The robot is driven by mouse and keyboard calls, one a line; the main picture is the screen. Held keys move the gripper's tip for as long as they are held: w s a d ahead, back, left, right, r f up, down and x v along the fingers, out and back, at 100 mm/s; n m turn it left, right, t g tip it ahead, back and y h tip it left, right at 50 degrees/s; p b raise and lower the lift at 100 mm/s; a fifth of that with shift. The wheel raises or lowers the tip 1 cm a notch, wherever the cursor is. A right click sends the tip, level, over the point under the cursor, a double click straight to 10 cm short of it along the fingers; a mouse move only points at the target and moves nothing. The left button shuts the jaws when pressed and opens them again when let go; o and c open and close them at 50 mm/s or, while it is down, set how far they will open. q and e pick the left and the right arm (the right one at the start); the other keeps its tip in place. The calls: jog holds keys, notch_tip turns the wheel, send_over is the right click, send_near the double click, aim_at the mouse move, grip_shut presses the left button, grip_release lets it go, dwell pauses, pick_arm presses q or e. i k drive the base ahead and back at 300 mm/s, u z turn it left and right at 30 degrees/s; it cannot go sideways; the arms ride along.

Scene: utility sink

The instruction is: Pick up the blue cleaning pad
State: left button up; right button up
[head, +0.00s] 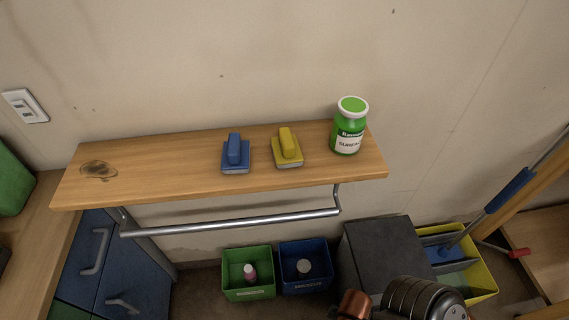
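The blue cleaning pad (236,152) lies on the wooden wall shelf (205,188), near the middle. It has a raised blue handle on top and a pale base. A yellow pad (287,148) of similar shape lies just to its right, with a small gap between them. Neither of my grippers shows in the head view, so nothing is seen touching the blue pad.
A green bottle (349,128) with a white-rimmed lid stands toward the shelf's right end. A metal rail (230,224) runs below the shelf. A green bin (248,291) and a blue bin (305,286) stand below. The shelf's left part is clear.

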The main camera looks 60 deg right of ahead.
aim_at(236, 152)
jog(key=u, duration=0.4)
jog(key=k, duration=0.15)
jog(key=z, duration=1.2)
jog(key=i, duration=0.25)
jog(key=z, duration=0.35)
